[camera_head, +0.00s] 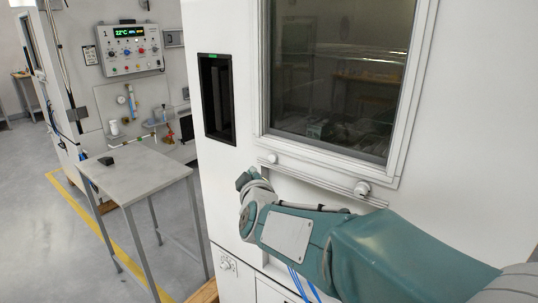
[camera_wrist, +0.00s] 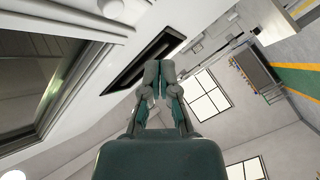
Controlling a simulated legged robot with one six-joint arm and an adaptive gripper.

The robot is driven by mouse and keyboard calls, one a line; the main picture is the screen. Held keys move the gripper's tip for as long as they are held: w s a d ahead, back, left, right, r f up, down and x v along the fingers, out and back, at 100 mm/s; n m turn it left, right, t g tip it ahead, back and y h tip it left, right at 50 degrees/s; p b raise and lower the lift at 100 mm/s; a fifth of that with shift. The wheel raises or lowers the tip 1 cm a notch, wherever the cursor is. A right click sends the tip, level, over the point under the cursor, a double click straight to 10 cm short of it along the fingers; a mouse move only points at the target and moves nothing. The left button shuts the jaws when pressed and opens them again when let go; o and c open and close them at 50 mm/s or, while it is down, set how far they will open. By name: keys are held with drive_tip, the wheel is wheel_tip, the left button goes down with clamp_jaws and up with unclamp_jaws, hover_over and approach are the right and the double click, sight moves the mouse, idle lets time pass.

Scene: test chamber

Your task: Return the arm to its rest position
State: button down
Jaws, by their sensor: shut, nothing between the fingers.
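My arm reaches across the lower right of the head view, in front of the white chamber wall (camera_head: 228,160). Its end, my gripper, is mostly hidden there behind the arm's own wrist. In the wrist view my gripper (camera_wrist: 159,72) shows from behind, its two fingers together with nothing between them. Beyond the fingertips is a dark slot (camera_wrist: 146,60) in the white wall. The same dark slot (camera_head: 216,97) stands left of the window in the head view. The gripper appears apart from the wall, but the exact gap is hard to tell.
The chamber's framed window (camera_head: 335,75) has knobs (camera_head: 362,188) along its lower edge, close to my arm. A grey metal table (camera_head: 140,175) with a small dark object (camera_head: 106,160) stands at the left. A control panel (camera_head: 130,48) hangs behind it. Open floor (camera_head: 40,220) lies at far left.

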drive_tip(key=s+d+f+m+g+h, duration=0.1)
drive_tip(key=s+d+f+m+g, duration=0.2)
drive_tip(key=s+d, duration=0.3)
drive_tip(key=s+d+f+m+g, duration=0.3)
drive_tip(key=s+d, duration=0.3)
drive_tip(key=s, duration=0.8)
drive_tip(key=s+d+f+m+g+h, duration=0.1)
drive_tip(key=s+d+f+m+g, duration=0.2)
drive_tip(key=s, duration=0.8)
drive_tip(key=d+m+g, duration=0.2)
drive_tip(key=d, duration=0.1)
drive_tip(key=shift+d+f+h, duration=0.15)
drive_tip(key=shift+f+h, duration=0.15)
drive_tip(key=shift+f, duration=0.05)
